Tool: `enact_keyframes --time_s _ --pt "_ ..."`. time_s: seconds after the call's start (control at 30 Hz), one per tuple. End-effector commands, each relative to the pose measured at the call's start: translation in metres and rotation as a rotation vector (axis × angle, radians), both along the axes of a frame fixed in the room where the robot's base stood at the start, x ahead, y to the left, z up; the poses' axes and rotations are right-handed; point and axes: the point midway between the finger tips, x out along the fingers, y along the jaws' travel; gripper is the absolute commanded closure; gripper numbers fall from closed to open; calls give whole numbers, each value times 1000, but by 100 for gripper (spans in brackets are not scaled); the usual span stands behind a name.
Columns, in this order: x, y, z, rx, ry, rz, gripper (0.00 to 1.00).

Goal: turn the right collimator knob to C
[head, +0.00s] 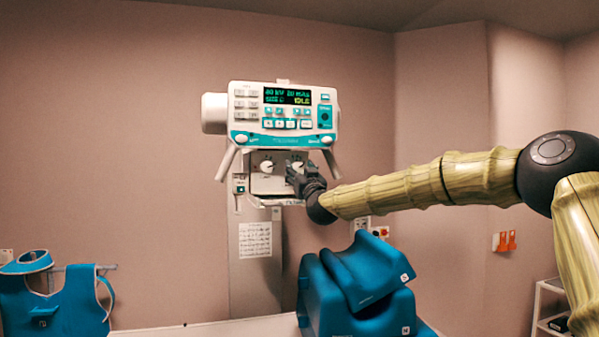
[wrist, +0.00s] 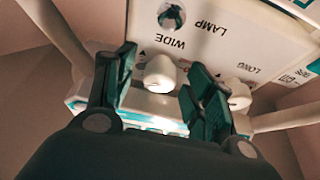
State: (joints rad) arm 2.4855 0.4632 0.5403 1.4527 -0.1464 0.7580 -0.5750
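The collimator panel (head: 268,185) hangs below the console, with a left knob (head: 266,167) and a right knob (head: 297,164). My gripper (head: 294,173) is at the right knob and partly covers it in the head view. The wrist view is upside down; there the white right knob (wrist: 160,74) lies between the two dark green fingers of my gripper (wrist: 162,92). The fingers are apart, with gaps to the knob. The left knob (wrist: 239,94) is partly behind the right-hand finger. The knob's pointer and the C mark cannot be read.
The console (head: 283,110) with its lit display sits above the panel, with slanted handles (head: 331,164) on both sides. A lamp button (wrist: 171,16) is close by. A blue padded support (head: 355,290) stands below, and a blue apron (head: 60,300) hangs left.

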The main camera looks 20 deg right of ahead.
Motion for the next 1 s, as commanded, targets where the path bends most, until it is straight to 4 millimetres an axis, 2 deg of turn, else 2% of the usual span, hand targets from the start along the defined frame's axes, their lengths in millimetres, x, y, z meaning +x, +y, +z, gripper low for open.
enact_keyframes --time_s 0.03,0.23,0.57,1.0 --pt "0 0 0 0 0 0 57" --pt "0 0 0 0 0 0 92" --pt "0 -1 -2 -43 -2 -1 92" --pt "0 -4 -2 -321 -12 -2 92"
